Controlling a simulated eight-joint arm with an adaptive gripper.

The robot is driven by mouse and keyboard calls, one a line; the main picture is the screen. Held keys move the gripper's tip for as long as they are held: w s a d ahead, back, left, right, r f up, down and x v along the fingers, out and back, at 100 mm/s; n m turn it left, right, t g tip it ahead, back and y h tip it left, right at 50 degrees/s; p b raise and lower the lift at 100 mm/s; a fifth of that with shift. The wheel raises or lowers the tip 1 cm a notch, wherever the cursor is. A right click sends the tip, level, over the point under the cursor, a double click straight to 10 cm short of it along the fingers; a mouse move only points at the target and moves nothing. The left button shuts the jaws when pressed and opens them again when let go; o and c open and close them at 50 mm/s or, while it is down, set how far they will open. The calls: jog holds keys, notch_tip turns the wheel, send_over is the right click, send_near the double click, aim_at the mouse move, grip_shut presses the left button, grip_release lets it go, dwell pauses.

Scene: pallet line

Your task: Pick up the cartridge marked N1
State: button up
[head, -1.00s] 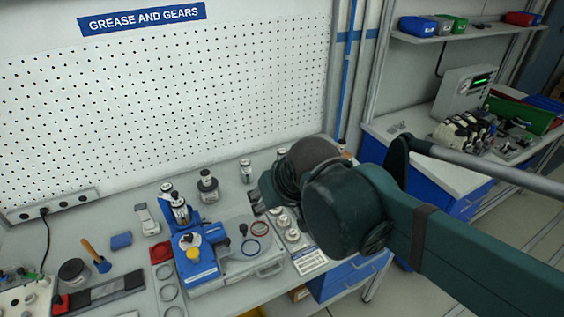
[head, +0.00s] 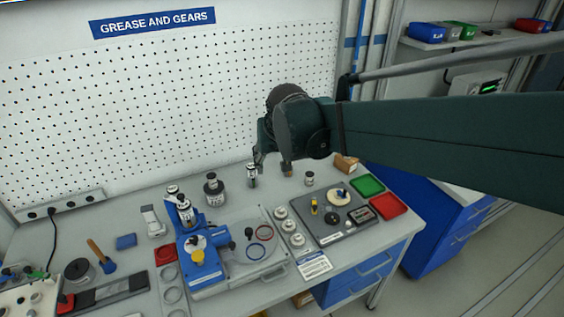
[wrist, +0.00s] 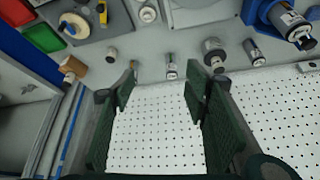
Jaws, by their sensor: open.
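I cannot read N1 on any cartridge. A small white-and-black labelled cartridge (head: 252,176) stands upright near the back of the bench, just below my gripper (head: 271,166). In the wrist view this cartridge (wrist: 171,66) lies between the lines of my two fingers, beyond their tips. My gripper (wrist: 162,84) is open and empty, and apart from it. A wider dark canister (head: 213,190) stands to its left. Another labelled cartridge (head: 185,211) sits at the blue fixture (head: 203,270), with a similar one (head: 172,194) behind it. A short metal cylinder (head: 309,179) stands to the right.
The pegboard wall (head: 170,100) rises close behind the bench. A grey plate (head: 350,228) with small parts, a green tray (head: 367,185), a red tray (head: 390,206) and a brown block (head: 346,162) lie on the right. Bench around the nearest cartridge is mostly clear.

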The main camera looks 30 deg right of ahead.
jog(key=w+d+f+m+g+h, duration=0.1)
jog(key=w+d+f, duration=0.25)
jog(key=w, duration=0.45)
jog(key=w+d+f+m, duration=0.1)
jog(key=w+d+f, duration=0.2)
jog(key=w+d, duration=0.3)
jog(key=w+d+f+m, duration=0.1)
jog(key=w+d+f, duration=0.2)
jog(key=w+f, duration=0.1)
jog(key=w+d+f+m, duration=0.1)
jog(key=w+d+f, duration=0.2)
jog(key=w+f, duration=0.2)
jog(key=w+d+f+m+g, duration=0.1)
jog(key=w+d+f, duration=0.2)
jog(key=w+f, duration=0.2)
jog(key=shift+f+h, duration=0.4)
jog(key=shift+f, duration=0.5)
jog(key=shift+w+d+f, duration=0.25)
jog(key=shift+d+f, duration=0.05)
jog(key=shift+f, duration=0.35)
jog(key=shift+x, duration=1.3)
jog(key=shift+x, duration=2.6)
